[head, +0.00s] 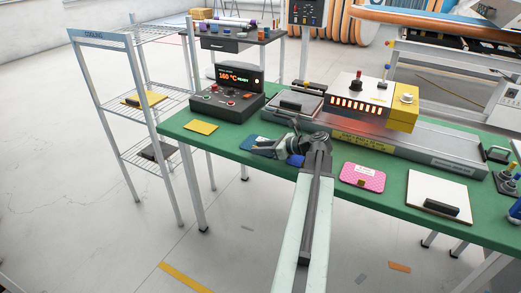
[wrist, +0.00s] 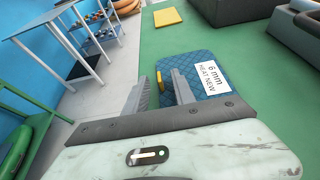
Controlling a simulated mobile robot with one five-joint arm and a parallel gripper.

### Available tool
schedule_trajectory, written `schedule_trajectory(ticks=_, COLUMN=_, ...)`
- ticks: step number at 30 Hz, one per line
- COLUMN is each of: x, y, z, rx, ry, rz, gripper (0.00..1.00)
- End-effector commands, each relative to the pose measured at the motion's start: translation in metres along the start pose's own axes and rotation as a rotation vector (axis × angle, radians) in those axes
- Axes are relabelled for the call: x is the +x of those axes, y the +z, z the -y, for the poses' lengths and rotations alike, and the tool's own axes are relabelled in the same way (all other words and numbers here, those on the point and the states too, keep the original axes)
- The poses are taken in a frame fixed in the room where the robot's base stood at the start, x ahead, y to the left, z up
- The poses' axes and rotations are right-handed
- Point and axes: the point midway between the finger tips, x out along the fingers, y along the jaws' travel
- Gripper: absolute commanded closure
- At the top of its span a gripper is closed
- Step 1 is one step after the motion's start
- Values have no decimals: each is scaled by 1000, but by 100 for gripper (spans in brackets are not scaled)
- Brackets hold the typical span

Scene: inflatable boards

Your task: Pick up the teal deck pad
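The deck pad (wrist: 184,64) is a dark teal-blue quilted pad with a white label reading "6 mm HEAT NEW" and a yellow tab on its left edge. It lies flat on the green table. In the head view the pad (head: 250,141) is partly hidden by my gripper (head: 256,150) and arm. In the wrist view my gripper (wrist: 160,82) is open, its fingers apart around the pad's left edge and yellow tab. I cannot tell whether the fingers touch the pad.
A yellow pad (head: 201,127) lies left on the green table (head: 228,142). A pink pad (head: 363,178) and a white board with a black handle (head: 437,192) lie right. A heater control box (head: 228,100) and a press machine (head: 362,97) stand behind. A cooling rack (head: 110,95) stands left.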

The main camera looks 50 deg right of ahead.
Motion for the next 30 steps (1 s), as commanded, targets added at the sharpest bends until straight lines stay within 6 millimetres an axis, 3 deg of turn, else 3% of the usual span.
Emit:
schedule_trajectory(ticks=6, x=4, y=0, z=0, rx=0, ry=0, rz=0, gripper=69)
schedule_trajectory(ticks=10, x=4, y=0, z=0, rx=0, ry=0, rz=0, gripper=100)
schedule_trajectory(ticks=22, x=3, y=3, z=-1, rx=0, ry=1, rz=0, gripper=100)
schedule_trajectory(ticks=30, x=-6, y=27, z=-1, rx=0, ry=2, rz=0, gripper=100)
